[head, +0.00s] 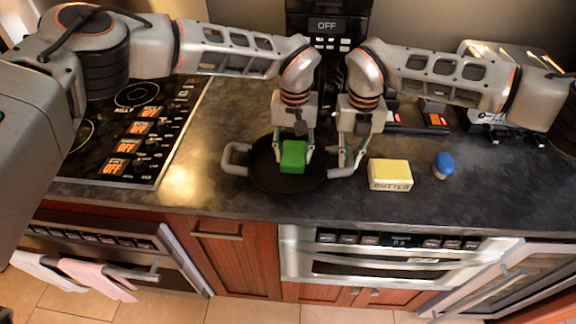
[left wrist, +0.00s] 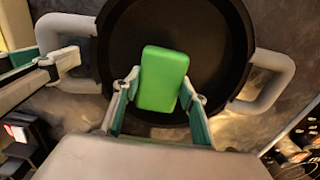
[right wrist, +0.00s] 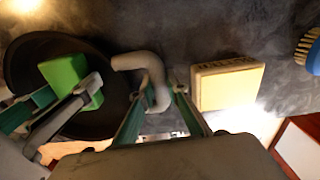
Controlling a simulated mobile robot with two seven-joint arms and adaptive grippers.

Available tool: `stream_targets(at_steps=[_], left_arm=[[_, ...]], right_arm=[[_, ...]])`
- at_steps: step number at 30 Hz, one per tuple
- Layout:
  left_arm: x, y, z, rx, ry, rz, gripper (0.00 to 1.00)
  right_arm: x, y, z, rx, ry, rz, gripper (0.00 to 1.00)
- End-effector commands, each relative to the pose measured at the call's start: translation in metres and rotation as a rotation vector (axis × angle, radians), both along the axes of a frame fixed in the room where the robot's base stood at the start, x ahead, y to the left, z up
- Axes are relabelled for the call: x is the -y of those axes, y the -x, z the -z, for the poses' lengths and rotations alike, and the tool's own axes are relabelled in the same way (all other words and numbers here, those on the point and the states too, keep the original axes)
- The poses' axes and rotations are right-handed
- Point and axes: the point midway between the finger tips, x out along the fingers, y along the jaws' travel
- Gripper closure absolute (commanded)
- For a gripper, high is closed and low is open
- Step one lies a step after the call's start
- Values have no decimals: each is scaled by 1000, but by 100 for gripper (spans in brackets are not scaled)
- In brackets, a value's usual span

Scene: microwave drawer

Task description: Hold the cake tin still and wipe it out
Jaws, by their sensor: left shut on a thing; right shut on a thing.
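The cake tin (head: 262,178) is a round black pan with two grey loop handles, lying on the dark counter. My left gripper (head: 293,160) is shut on a green sponge (head: 293,156) and holds it over the inside of the tin. The sponge also shows in the left wrist view (left wrist: 162,78); whether it touches the tin's floor I cannot tell. My right gripper (head: 347,172) is shut on the tin's right handle, which shows between the fingers in the right wrist view (right wrist: 155,85). The left handle (head: 233,158) is free.
A butter block (head: 390,174) lies right of the tin, with a blue-topped brush (head: 443,165) beyond it. The stove (head: 130,130) is at the left. A black appliance reading OFF (head: 328,30) stands behind. A toaster-like metal appliance (head: 505,75) is at the back right.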

Motion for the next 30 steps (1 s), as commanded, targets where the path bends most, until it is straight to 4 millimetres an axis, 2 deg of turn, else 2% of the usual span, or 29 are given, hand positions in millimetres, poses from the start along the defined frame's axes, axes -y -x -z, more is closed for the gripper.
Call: stream_targets(at_steps=[6,11,24,30], left_arm=[[15,0,1,-1,1,2,97],[20,0,0,-1,1,2,97],[-2,0,2,-1,1,0,97],[-6,1,3,-1,-1,0,97]], right_arm=[[0,0,-1,1,-1,2,100],[-1,0,-1,1,-1,1,100],[0,0,-1,1,-1,1,100],[0,0,-1,0,0,1,100]])
